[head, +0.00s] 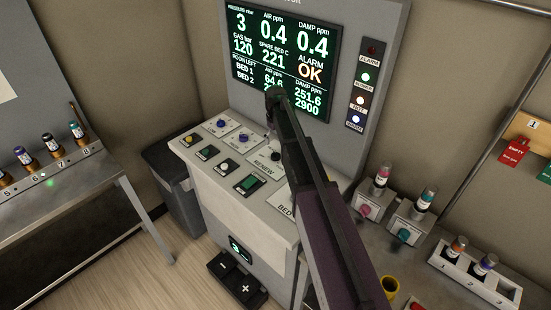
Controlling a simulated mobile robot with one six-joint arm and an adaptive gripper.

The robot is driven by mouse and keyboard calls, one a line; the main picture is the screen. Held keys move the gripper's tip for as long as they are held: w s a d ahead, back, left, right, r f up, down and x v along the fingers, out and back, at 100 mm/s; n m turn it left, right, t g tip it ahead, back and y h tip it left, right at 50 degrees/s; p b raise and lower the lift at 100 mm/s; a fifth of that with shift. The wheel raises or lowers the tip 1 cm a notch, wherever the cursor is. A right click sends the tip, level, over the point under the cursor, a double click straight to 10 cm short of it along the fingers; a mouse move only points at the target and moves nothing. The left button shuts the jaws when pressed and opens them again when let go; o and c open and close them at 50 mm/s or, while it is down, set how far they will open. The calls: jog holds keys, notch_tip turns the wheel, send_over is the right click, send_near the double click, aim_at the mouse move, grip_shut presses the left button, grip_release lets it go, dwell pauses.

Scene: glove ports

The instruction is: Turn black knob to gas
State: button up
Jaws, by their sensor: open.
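My dark arm rises from the lower right across the console and passes just right of the knob, covering part of the panel. The arm's black upper end overlaps the bottom of the display. My gripper's fingers cannot be made out; they seem hidden behind the arm.
The console (240,207) carries a yellow button (188,140), blue buttons and green switches. The display (283,55) above reads ALARM OK. A bench with bottles stands at left, a dark bin (172,190) beside the console. Bottle holders and a yellow cup (390,285) crowd the right.

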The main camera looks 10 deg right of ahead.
aim_at(276, 154)
jog(key=shift+f+b, duration=3.9)
jog(key=shift+f, duration=0.3)
jog(key=c, duration=1.2)
